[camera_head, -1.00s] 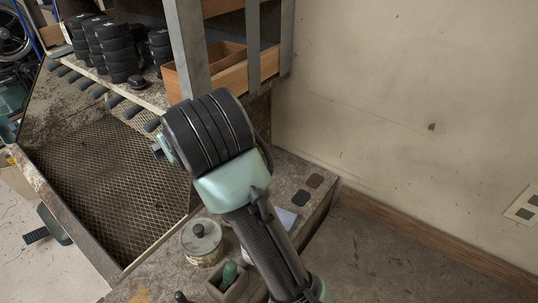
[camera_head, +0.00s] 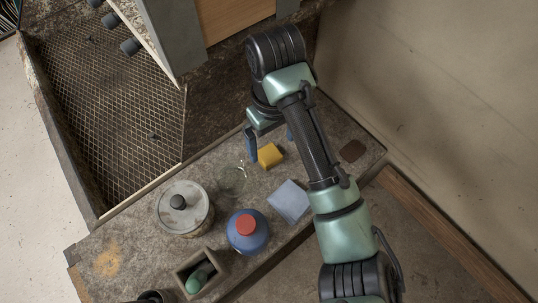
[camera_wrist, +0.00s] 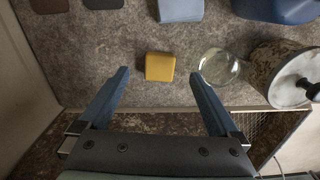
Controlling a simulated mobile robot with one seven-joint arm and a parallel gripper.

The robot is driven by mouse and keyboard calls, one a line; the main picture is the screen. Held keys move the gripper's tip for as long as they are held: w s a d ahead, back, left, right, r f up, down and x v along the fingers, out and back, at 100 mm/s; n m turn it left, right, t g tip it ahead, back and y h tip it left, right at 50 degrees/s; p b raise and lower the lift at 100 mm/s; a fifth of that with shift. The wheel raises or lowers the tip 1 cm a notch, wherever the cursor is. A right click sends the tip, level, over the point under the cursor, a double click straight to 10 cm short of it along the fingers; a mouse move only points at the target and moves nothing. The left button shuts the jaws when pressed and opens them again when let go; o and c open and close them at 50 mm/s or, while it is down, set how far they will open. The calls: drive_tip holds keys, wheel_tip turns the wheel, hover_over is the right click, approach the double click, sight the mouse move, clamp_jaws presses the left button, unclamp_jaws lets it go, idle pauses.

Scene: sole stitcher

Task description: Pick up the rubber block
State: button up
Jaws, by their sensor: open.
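A small yellow block (camera_head: 270,155), the likeliest rubber block, lies on the grey worktop. It also shows in the wrist view (camera_wrist: 159,67), centred ahead of the gap between the fingers. My gripper (camera_head: 271,137) is open and empty, with its blue fingers pointing at the worktop beside the block. In the wrist view my gripper (camera_wrist: 159,75) has one fingertip on each side of the block, with clear space between. I cannot tell how far above the worktop the tips are. My arm hides part of the worktop in the head view.
A glass dish (camera_wrist: 219,67) stands close by the block. A wall (camera_head: 440,120) rises at right.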

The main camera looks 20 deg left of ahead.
sight(270, 155)
drive_tip(key=shift+w+f, duration=0.1)
drive_tip(key=shift+f, duration=0.7)
drive_tip(key=shift+w+a+f+b, duration=0.1)
drive_tip(key=shift+a+f+b, duration=0.1)
drive_tip(key=shift+f, duration=1.05)
drive_tip(key=shift+w+a+f+b, duration=0.1)
drive_tip(key=shift+f+b, duration=0.05)
drive_tip(key=shift+f, duration=1.05)
drive_tip(key=c, duration=1.5)
